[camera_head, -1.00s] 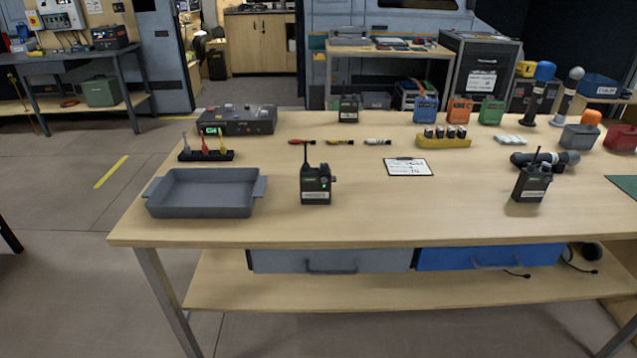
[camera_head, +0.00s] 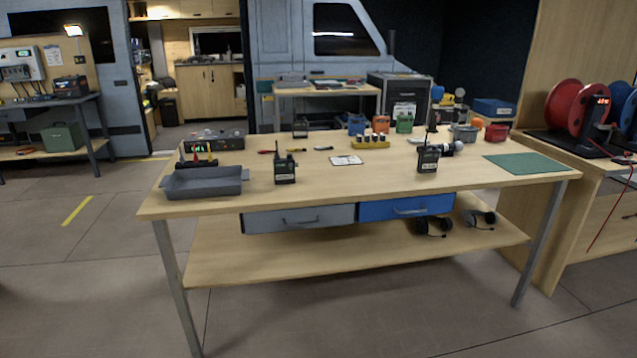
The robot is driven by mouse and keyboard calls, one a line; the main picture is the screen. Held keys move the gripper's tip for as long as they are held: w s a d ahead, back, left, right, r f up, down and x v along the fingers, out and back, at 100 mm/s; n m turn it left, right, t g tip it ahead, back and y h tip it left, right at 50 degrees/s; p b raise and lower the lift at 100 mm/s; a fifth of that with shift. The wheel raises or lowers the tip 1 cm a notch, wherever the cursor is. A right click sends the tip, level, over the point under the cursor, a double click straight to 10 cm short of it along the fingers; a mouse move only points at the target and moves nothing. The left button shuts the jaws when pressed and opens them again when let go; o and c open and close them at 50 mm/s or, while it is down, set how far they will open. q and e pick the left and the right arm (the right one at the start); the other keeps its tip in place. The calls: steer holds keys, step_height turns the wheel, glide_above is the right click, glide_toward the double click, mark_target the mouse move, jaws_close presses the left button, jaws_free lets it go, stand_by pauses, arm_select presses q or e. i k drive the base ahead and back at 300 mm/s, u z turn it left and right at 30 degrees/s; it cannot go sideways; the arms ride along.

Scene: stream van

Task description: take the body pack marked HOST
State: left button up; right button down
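Several pack-like units stand on the wooden table (camera_head: 230,205). One black pack with an antenna (camera_head: 285,170) stands near the front, left of the middle. A second black pack with an antenna (camera_head: 428,159) stands to the right. A smaller dark unit (camera_head: 300,129) stands at the back. Blue (camera_head: 356,125), orange (camera_head: 381,125) and green (camera_head: 404,123) units stand in a row at the back. Their labels are too small to read, so I cannot tell which is marked HOST. Neither of my grippers is in view.
A grey tray (camera_head: 205,188) lies at the table's left front. A yellow holder (camera_head: 371,142), a clipboard (camera_head: 346,160) and a green mat (camera_head: 527,163) are also on the table. Headsets (camera_head: 433,227) lie on the lower shelf. Cable reels (camera_head: 577,113) stand at right. The floor in front is clear.

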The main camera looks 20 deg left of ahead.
mark_target(284, 174)
steer(key=u, duration=0.65)
steer(key=i, duration=0.65)
steer(key=u, duration=0.5)
steer(key=i, duration=0.9)
steer(key=z, duration=0.45)
